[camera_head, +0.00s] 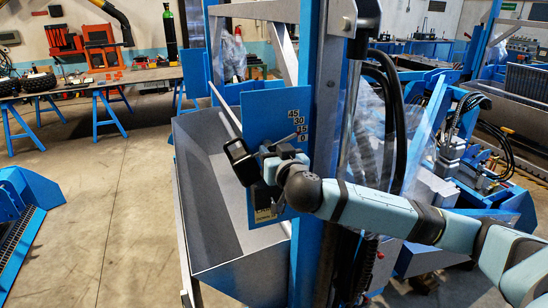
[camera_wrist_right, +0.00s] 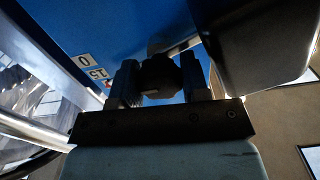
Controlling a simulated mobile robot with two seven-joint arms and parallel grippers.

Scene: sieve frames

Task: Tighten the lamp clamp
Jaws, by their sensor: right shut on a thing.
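A blue plate (camera_head: 262,112) with a scale marked 45, 30, 15 and 0 stands on the blue upright; part of it also shows in the wrist view (camera_wrist_right: 110,30). A black box-shaped lamp head (camera_head: 240,163) sits at the plate's left edge, tilted; a dark body, probably the lamp, fills the upper right of the wrist view (camera_wrist_right: 265,45). My right gripper (camera_head: 272,158) is at the plate below the scale. In the wrist view its fingers (camera_wrist_right: 161,88) stand on both sides of a dark clamp knob (camera_wrist_right: 160,72) and are shut on it. My left gripper is out of view.
A grey metal trough (camera_head: 205,215) lies below and left of the plate. The blue upright (camera_head: 312,120) and black hoses (camera_head: 392,125) stand close beside my right arm. A workbench (camera_head: 80,82) stands far left, with open floor in front.

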